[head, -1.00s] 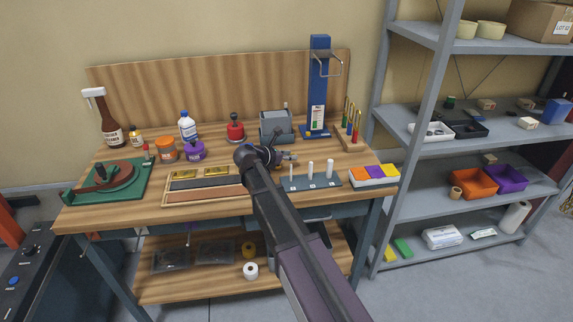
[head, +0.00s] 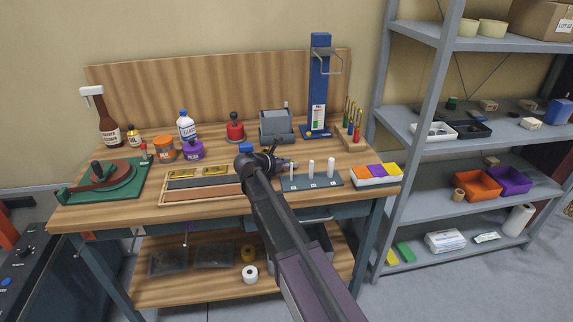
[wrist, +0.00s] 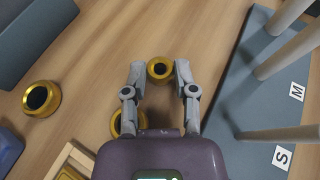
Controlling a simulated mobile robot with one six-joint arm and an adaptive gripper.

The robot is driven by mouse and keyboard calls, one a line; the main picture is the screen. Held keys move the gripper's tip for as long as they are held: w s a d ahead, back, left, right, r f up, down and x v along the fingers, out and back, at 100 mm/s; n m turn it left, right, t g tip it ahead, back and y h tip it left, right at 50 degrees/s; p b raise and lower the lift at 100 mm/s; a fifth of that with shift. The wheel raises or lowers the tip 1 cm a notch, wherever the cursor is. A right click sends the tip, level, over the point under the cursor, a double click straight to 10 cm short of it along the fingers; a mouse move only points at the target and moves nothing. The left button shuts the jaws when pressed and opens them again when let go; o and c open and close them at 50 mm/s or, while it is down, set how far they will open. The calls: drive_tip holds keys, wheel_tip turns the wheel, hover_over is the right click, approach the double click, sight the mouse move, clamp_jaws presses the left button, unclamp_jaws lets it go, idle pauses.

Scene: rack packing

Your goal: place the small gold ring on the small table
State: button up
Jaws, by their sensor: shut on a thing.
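My gripper (wrist: 160,72) is shut on a small gold ring (wrist: 160,68), held between its fingertips in the wrist view. Two more gold rings lie on the wooden top, one to the left (wrist: 41,98) and one partly hidden beside my left finger (wrist: 128,122). In the head view my gripper (head: 287,163) is over the workbench (head: 135,206), left of the peg board; the rings are too small or hidden to make out there. I cannot tell any separate small table in either view.
The blue-grey peg board (head: 311,183) with white pegs is close on the right; labels S and M show in the wrist view. A wooden tray (head: 207,202) is left of my arm. A grey block (head: 276,126) and blue stand (head: 318,85) are behind. A shelf rack (head: 424,145) stands right.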

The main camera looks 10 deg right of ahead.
drive_tip(key=shift+f, duration=0.1)
drive_tip(key=o, duration=0.8)
drive_tip(key=shift+o, duration=0.2)
drive_tip(key=shift+s+a+r, duration=0.1)
drive_tip(key=shift+a+r, duration=0.15)
drive_tip(key=shift+r, duration=0.05)
drive_tip(key=p+v, duration=0.4)
drive_tip(key=v, duration=0.5)
drive_tip(key=shift+s+a+r, duration=0.15)
drive_tip(key=shift+a, duration=0.15)
drive_tip(key=shift+p+v, duration=0.35)
drive_tip(key=shift+v, duration=0.5)
